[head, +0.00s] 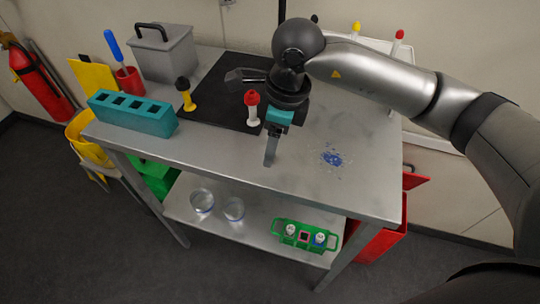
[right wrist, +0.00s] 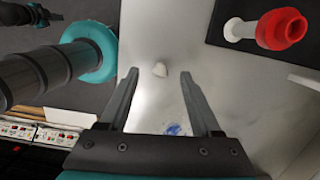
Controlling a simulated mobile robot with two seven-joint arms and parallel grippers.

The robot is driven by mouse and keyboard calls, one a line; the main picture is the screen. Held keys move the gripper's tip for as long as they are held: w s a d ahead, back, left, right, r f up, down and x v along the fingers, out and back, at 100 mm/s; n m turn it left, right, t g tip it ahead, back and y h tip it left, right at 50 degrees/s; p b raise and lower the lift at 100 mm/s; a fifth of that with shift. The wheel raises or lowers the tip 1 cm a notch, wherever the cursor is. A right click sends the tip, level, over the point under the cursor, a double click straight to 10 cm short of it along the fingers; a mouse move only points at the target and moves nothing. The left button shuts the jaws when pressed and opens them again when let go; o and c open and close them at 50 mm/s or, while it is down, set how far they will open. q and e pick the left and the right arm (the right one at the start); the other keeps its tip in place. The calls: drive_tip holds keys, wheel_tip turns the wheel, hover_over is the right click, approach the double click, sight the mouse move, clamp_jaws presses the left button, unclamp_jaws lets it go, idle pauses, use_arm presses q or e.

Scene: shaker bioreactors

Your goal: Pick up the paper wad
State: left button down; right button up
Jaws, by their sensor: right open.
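The paper wad (right wrist: 160,69) is a small whitish lump on the grey metal tabletop in the right wrist view. In the head view I cannot make it out; my right gripper probably covers it. My right gripper (head: 270,150) is over the front part of the table, pointing down. In the right wrist view my right gripper (right wrist: 159,82) is open, and the wad shows between its fingertips, apart from both. I cannot tell how far above the table the tips are. My left gripper is not clearly in view.
A red-capped white bottle (head: 252,108) and a yellow bottle with a dark top (head: 186,95) stand on the black mat (head: 222,110). A teal block rack (head: 132,112) is at the left. Blue specks (head: 331,157) lie on the otherwise clear right tabletop.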

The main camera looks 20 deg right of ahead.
wheel_tip(320, 180, down, 2)
drive_tip(key=shift+w+a+f, duration=0.1)
drive_tip(key=shift+a+f, duration=0.05)
clamp_jaws()
idle(0.5)
